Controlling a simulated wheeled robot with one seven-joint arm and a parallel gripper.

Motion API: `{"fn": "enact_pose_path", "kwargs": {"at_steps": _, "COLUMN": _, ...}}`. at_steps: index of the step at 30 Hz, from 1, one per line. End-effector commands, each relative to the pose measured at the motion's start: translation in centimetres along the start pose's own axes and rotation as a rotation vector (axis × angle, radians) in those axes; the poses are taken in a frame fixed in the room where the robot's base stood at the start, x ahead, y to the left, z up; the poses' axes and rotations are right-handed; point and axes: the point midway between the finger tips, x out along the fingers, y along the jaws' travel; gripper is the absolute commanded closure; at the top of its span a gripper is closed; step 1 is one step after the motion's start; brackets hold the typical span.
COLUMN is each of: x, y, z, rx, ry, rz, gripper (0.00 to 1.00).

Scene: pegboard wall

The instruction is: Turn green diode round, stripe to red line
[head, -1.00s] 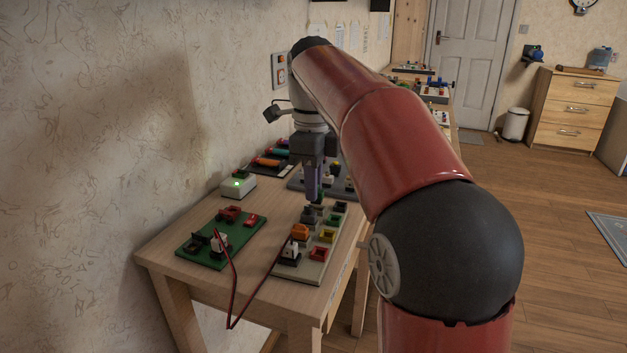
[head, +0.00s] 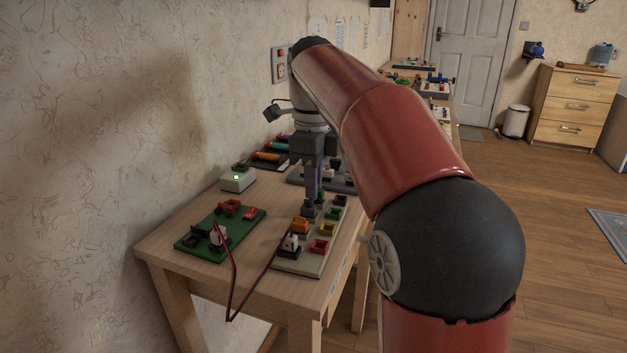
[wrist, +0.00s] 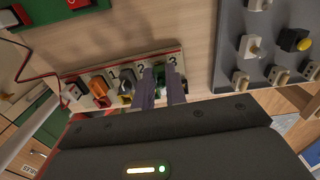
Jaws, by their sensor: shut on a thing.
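My gripper (wrist: 163,88) is shut on a small green part, which I take to be the green diode (wrist: 164,72). It is low over the pale board with numbers and a red line (wrist: 132,59). In the head view, my gripper (head: 314,198) is at the far end of this board (head: 291,268), with a bit of green beside the fingers. The fingers hide most of the diode. I cannot make out its stripe, or whether it touches the board.
On the board, an orange part (head: 300,226), a yellow part (head: 327,229) and a red part (head: 319,245) stand close by. A green board (head: 205,250) with red parts lies left. A grey board (wrist: 232,75) is beyond. Red and black wires hang at the front.

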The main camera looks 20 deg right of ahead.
Motion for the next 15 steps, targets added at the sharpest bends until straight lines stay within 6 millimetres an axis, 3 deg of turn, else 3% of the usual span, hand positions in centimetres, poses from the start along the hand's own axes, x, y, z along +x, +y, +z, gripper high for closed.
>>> {"fn": "enact_pose_path", "kwargs": {"at_steps": 7, "x": 0.7, "y": 0.01, "z": 0.0, "rx": 0.0, "ry": 0.0, "rz": 0.0, "gripper": 1.0}}
{"fn": "enact_pose_path", "kwargs": {"at_steps": 8, "x": 0.63, "y": 0.01, "z": 0.0, "rx": 0.0, "ry": 0.0, "rz": 0.0, "gripper": 0.84}}
{"fn": "enact_pose_path", "kwargs": {"at_steps": 9, "x": 0.59, "y": 0.01, "z": 0.0, "rx": 0.0, "ry": 0.0, "rz": 0.0, "gripper": 0.79}}
{"fn": "enact_pose_path", "kwargs": {"at_steps": 13, "x": 0.58, "y": 0.01, "z": -0.01, "rx": 0.0, "ry": 0.0, "rz": 0.0, "gripper": 0.62}}
{"fn": "enact_pose_path", "kwargs": {"at_steps": 15, "x": 0.58, "y": 0.01, "z": -0.01, "rx": 0.0, "ry": 0.0, "rz": 0.0, "gripper": 0.61}}
